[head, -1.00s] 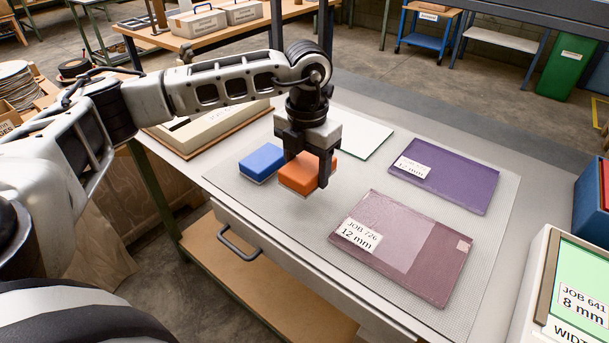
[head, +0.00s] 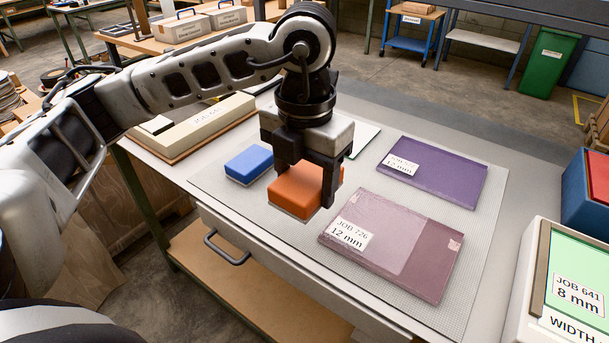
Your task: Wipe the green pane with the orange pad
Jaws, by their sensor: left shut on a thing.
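My left gripper (head: 308,185) is shut on the orange pad (head: 293,195), gripping it by its sides. The pad is level and seems to be a little above the grey mat (head: 255,213). A purple pane (head: 440,178) with a white label lies at the back right of the mat. A mauve pane (head: 420,255) labelled JOB 726, 12 mm lies in front of it, just right of the pad. A pale pane with a thin greenish edge (head: 366,139) lies behind my gripper, mostly hidden. My right gripper is out of view.
A blue pad (head: 249,164) lies on the mat just left of the orange one. A long beige case (head: 205,122) lies at the back left. A blue and red bin (head: 588,190) stands far right.

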